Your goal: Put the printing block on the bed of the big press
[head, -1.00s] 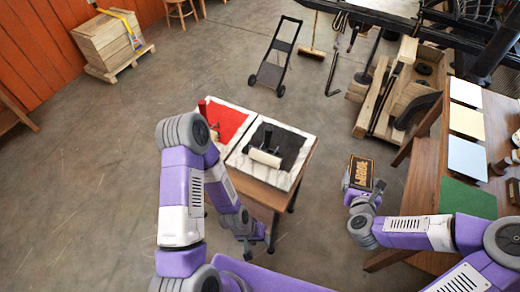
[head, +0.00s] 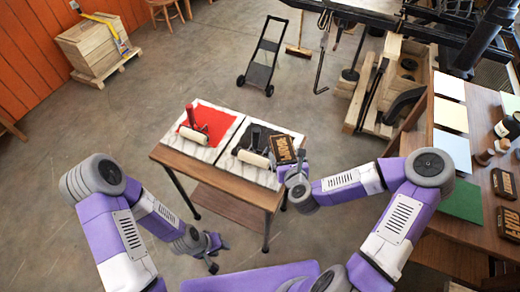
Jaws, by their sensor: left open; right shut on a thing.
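The printing block (head: 283,150), dark-edged with raised tan lettering, is in my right gripper (head: 291,168), which is shut on it. It is over or beside the right edge of the black-inked slab; I cannot tell whether they touch. My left gripper (head: 214,252) is open and empty, low in front of the small table's left side. The big press (head: 440,32) is a black frame at the upper right, cut off by the top edge; its bed is not clearly visible.
The small table (head: 170,158) carries red (head: 212,122) and black (head: 252,133) ink slabs with rollers. A wooden bench (head: 480,100) at right holds paper sheets, jars and more lettered blocks (head: 505,183). A hand truck (head: 262,60) and crates stand behind. Floor between is clear.

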